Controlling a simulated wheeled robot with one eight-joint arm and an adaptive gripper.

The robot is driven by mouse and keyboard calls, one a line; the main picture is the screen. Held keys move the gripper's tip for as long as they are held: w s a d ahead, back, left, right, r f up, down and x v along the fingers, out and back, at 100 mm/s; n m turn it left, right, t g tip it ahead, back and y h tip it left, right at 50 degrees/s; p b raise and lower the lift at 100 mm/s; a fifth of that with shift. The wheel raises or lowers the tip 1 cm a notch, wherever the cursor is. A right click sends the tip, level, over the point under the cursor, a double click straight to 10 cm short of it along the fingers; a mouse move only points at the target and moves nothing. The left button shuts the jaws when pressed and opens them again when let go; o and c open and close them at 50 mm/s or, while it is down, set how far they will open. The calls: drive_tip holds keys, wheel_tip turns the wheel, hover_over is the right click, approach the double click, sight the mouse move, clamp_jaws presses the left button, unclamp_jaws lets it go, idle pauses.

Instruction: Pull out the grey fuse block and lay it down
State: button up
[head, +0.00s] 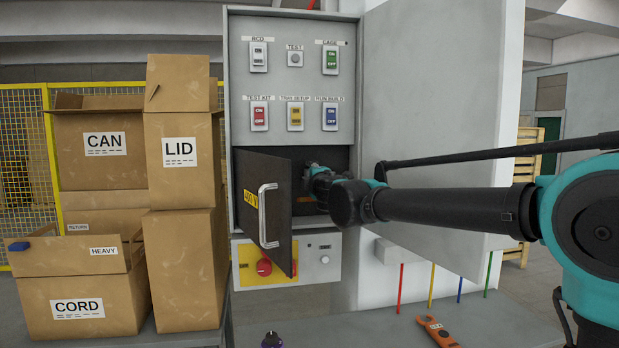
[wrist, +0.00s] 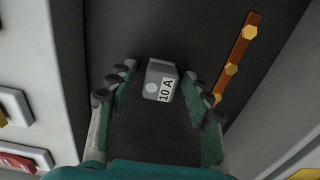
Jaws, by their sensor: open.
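The grey fuse block (wrist: 155,80), marked "10 A", sits against the dark back of the cabinet recess in the wrist view. My gripper (wrist: 160,88) is open, with its fingers on either side of the block and gaps between them and it. In the head view my gripper (head: 312,174) reaches into the lower recess of the grey cabinet (head: 290,100), behind the open dark door (head: 261,200). The fuse block is hidden in the head view.
A copper bar with yellow bolts (wrist: 236,62) runs close to the right finger. The dark door with its pale handle (head: 266,215) stands left of my arm. Cardboard boxes (head: 180,250) are stacked left.

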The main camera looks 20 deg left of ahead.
drive_tip(key=shift+c, duration=0.6)
clamp_jaws()
drive_tip(key=shift+v, duration=3)
